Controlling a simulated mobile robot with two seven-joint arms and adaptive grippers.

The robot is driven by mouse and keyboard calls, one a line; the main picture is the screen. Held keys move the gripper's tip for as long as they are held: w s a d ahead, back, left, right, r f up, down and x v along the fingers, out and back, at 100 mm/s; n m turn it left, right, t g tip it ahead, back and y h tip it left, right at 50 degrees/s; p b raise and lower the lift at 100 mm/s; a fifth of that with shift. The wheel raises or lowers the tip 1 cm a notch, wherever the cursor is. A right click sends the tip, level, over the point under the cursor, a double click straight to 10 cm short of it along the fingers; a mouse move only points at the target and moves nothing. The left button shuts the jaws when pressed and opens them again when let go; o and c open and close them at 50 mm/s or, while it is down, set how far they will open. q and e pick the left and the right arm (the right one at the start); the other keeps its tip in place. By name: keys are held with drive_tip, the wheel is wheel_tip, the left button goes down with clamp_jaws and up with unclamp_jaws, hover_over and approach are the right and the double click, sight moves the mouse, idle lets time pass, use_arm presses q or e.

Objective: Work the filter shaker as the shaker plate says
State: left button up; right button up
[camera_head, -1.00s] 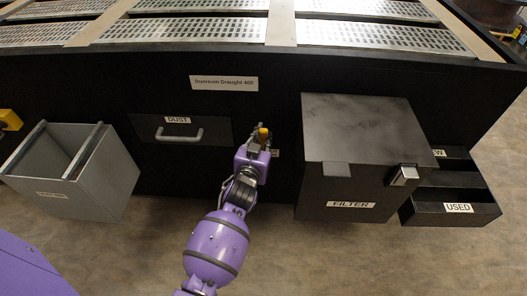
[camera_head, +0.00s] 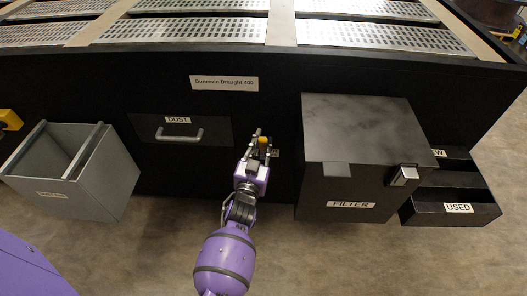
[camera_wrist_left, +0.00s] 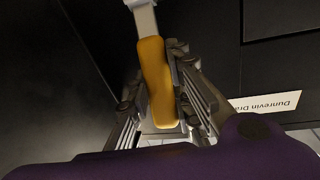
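The shaker lever has an orange-yellow handle (camera_head: 264,142) on the black front panel, between the dust drawer and the filter box. In the left wrist view the handle (camera_wrist_left: 155,75) continues into a pale metal stem (camera_wrist_left: 143,20). My left gripper (camera_head: 261,143) has its fingers on both sides of the handle and looks closed on it. The right finger lies against the handle in the wrist view; contact on the other side is harder to see. A small plate (camera_head: 275,154) beside the lever is partly hidden and unreadable. My right gripper is not in view.
The FILTER box (camera_head: 365,150) with a latch (camera_head: 403,175) juts out on the right. A USED tray (camera_head: 455,209) lies beyond it. The DUST drawer (camera_head: 208,146) and an open grey bin (camera_head: 112,185) are left. The floor in front is clear.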

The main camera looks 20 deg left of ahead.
use_arm(q)
drive_tip(key=o, duration=0.3)
drive_tip(key=shift+a, duration=0.1)
drive_tip(key=shift+s+d+p, duration=0.25)
drive_tip(key=shift+s+p, duration=0.35)
drive_tip(key=shift+s, duration=0.65)
drive_tip(key=shift+s+d+p, duration=0.15)
drive_tip(key=shift+s+p, duration=0.3)
drive_tip(key=shift+s, duration=0.65)
drive_tip(key=shift+s+d+p, duration=0.1)
drive_tip(key=shift+s+p, duration=0.3)
drive_tip(key=shift+s, duration=0.7)
